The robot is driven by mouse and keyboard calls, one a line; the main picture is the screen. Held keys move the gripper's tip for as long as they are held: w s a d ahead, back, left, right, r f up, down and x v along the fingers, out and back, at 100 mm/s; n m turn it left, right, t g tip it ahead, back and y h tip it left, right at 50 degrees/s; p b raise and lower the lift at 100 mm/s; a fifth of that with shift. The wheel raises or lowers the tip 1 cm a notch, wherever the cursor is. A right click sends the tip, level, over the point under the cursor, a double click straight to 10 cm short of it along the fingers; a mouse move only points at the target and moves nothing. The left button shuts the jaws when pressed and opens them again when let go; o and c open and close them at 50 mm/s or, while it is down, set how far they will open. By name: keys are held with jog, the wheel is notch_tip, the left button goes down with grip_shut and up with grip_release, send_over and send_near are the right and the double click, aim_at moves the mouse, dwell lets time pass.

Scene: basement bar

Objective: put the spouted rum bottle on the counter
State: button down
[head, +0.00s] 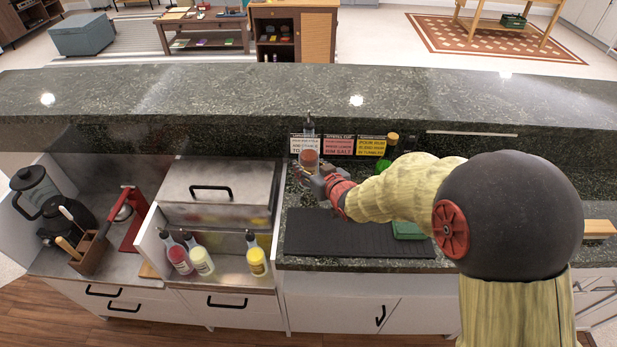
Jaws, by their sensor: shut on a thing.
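A bottle with a spout (309,158), clear with a reddish-brown patch, stands about upright in front of the recipe cards. I take it for the rum bottle; its label is too small to read. My gripper (309,174) is shut on its lower part, reaching in from the right. The fingers partly hide the bottle, and I cannot tell whether its base touches the counter. The dark green granite counter (270,95) has a raised ledge along the back and a lower worktop (445,251) in front.
A black mat (330,233) lies below my gripper. Three cards (337,145) stand behind the bottle. Green bottles (385,165) are close on the right. The raised ledge is clear.

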jog(key=shift+w+a+f, duration=0.1)
jog(key=shift+w+f, duration=0.15)
jog(key=shift+w, duration=0.05)
jog(key=shift+w+f+b, duration=0.15)
jog(key=shift+f+b, duration=0.45)
jog(key=shift+f, duration=1.1)
jog(key=shift+f, duration=0.2)
jog(key=c, duration=1)
grip_release()
